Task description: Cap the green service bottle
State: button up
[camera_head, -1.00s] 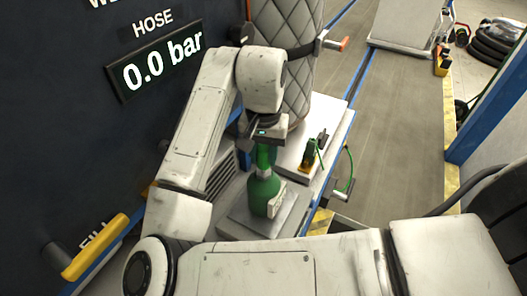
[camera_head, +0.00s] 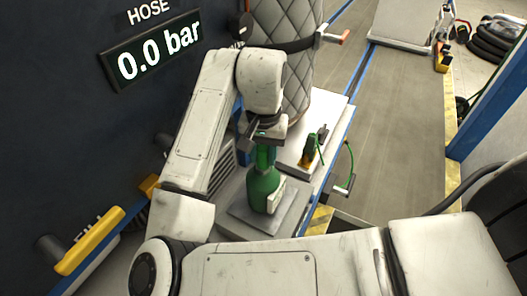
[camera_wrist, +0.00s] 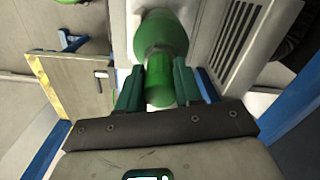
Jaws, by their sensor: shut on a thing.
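The green service bottle (camera_head: 263,190) stands upright on a grey square plate (camera_head: 242,216), with a pale label on its right side. In the wrist view, its rounded green body (camera_wrist: 162,27) lies just beyond my fingers. My gripper (camera_head: 264,150) points down directly over the bottle. In the wrist view, my gripper (camera_wrist: 160,72) has a green finger on either side of a green cylindrical cap (camera_wrist: 160,84) and is shut on it. The cap is in line with the bottle neck and appears to meet the collar; I cannot tell whether it is fully seated.
A dark wall panel with a display (camera_head: 155,57) reading 0.0 bar and a yellow handle (camera_head: 90,240) stands at left. A quilted cylinder (camera_head: 297,55) stands behind my gripper. A small green-and-yellow device (camera_head: 311,150) sits on the white bench to the right. Open floor lies beyond.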

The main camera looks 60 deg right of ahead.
jog(key=shift+f, duration=0.25)
jog(key=o, duration=1.1)
